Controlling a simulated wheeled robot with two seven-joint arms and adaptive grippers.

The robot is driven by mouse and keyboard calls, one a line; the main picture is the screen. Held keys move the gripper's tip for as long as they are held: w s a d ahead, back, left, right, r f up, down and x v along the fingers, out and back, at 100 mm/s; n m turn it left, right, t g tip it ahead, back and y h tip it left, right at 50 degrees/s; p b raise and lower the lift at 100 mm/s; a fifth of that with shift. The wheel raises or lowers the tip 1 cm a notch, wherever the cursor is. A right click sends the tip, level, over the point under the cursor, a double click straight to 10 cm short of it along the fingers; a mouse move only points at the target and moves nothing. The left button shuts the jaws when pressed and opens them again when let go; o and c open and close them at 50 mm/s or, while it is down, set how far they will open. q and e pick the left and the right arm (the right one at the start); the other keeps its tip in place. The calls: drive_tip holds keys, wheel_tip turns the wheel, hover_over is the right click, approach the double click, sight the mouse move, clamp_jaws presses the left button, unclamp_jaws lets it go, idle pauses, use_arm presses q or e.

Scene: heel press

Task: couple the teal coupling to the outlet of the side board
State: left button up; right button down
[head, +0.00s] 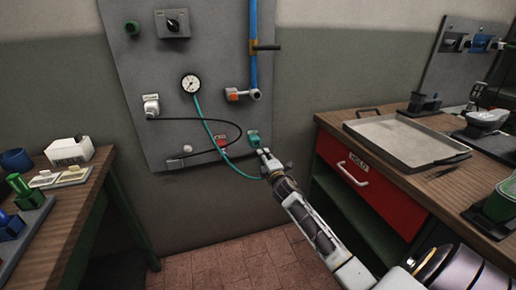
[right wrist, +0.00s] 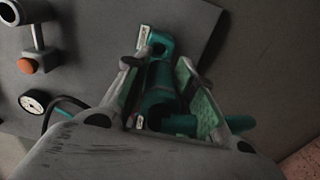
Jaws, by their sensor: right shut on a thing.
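My right gripper (head: 265,155) is at the lower right of the grey side board (head: 205,60). It is shut on the teal coupling (right wrist: 160,95), which lies between its finger pads in the right wrist view. A teal fitting on the board, seemingly the outlet (head: 253,137), is just beyond the fingertips; it also shows in the right wrist view (right wrist: 158,43). The coupling's front end is close to this fitting, but I cannot tell whether they touch. A teal hose (head: 205,120) runs from the gauge down to the gripper. My left gripper is not in view.
A gauge (head: 191,84), a red fitting (head: 221,142) and a black hose (head: 215,122) are on the board, left of my gripper. A blue pipe (head: 253,60) with an orange-ended valve (head: 233,95) is above. A bench with a metal tray (head: 405,138) stands right.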

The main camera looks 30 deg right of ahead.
drive_tip(key=shift+p+v, duration=0.3)
drive_tip(key=shift+v, duration=0.5)
drive_tip(key=shift+r, duration=0.1)
wheel_tip(320, 180, up, 24)
drive_tip(key=p, duration=2.3)
idle(1.9)
drive_tip(key=shift+x, duration=1.9)
